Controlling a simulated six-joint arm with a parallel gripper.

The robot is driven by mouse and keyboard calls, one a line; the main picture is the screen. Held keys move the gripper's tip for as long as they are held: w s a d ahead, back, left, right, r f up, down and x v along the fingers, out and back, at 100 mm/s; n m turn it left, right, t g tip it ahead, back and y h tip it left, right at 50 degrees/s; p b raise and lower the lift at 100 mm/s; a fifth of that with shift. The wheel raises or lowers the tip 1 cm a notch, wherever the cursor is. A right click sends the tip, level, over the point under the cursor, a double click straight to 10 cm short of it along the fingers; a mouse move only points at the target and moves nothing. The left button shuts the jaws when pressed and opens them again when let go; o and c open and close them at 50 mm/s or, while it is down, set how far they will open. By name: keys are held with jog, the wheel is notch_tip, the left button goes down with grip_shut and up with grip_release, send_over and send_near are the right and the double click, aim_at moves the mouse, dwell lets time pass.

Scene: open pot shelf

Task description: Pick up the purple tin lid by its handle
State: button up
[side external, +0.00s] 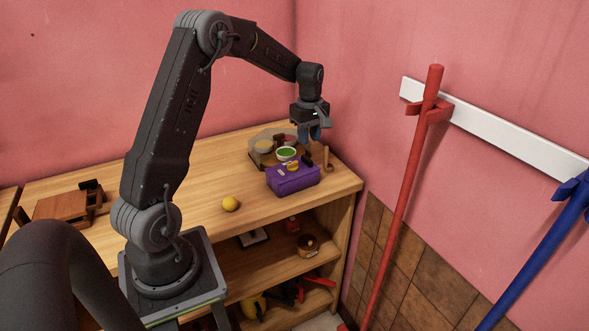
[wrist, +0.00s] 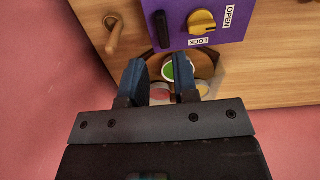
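The purple tin (side external: 292,180) stands near the right end of the worktop. Its purple lid (wrist: 222,32) carries a yellow knob (wrist: 201,21), OPEN and LOCK labels and a black bar handle (wrist: 162,28). In the side view the black handle (side external: 307,160) shows at the tin's back right. My gripper (side external: 314,133) hangs above and behind the tin, clear of it. In the wrist view my gripper (wrist: 158,60) has its two blue fingers apart, with nothing held between them. The handle lies ahead of the gap between the fingertips. The tin's far part is cut off in the wrist view.
A tray with a green-filled bowl (side external: 286,153) and other small dishes sits behind the tin. A wooden peg (side external: 327,158) stands to its right. A pink wall is close at the right. The worktop's middle is clear.

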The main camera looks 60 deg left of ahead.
aim_at(307, 158)
jog(key=shift+s+f, duration=0.2)
jog(key=shift+f, duration=3.25)
jog(key=shift+c, duration=0.2)
grip_shut()
